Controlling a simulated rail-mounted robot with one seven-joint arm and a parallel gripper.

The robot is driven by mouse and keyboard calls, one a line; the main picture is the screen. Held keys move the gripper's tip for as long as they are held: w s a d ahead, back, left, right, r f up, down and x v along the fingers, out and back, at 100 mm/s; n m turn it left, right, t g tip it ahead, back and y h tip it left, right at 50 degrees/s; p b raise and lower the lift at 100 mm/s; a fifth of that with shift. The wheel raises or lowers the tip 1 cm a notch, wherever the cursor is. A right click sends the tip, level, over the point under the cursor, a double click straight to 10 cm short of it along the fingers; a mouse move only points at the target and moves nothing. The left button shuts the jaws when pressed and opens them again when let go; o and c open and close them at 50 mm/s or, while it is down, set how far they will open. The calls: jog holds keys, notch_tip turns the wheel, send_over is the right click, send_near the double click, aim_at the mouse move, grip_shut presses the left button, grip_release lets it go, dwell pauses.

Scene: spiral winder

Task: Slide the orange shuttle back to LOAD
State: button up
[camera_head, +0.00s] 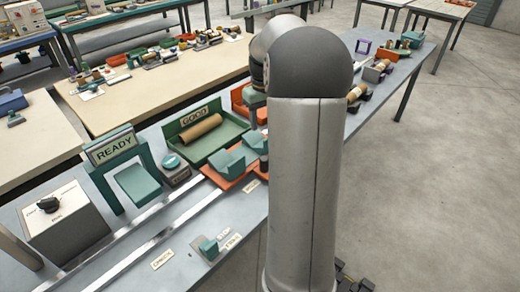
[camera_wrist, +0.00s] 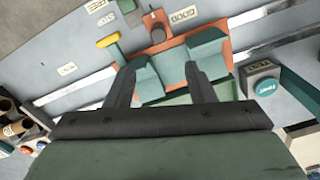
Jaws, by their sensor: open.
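The orange shuttle (camera_head: 241,180) carries teal cradle blocks (camera_head: 227,161) and sits on the pale rails beside my arm in the head view, partly hidden by the arm. In the wrist view the orange shuttle (camera_wrist: 162,47) lies just beyond my fingertips, with a dark round knob (camera_wrist: 155,28) at its far side. My gripper (camera_wrist: 160,68) is open. Its two fingers reach over the near edge of the shuttle at the teal blocks, and nothing shows between them but the shuttle. I cannot tell whether they touch it. In the head view the gripper is hidden behind my arm. No label reading LOAD is legible.
Rails (camera_head: 150,220) run to the lower left, clear there. A teal lever block (camera_head: 207,246) sits in front.

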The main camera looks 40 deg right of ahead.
notch_tip(320, 180, down, 17)
jog(key=shift+d+f+p, duration=0.15)
jog(key=shift+f+p, duration=0.05)
jog(key=shift+p, duration=0.6)
grip_shut()
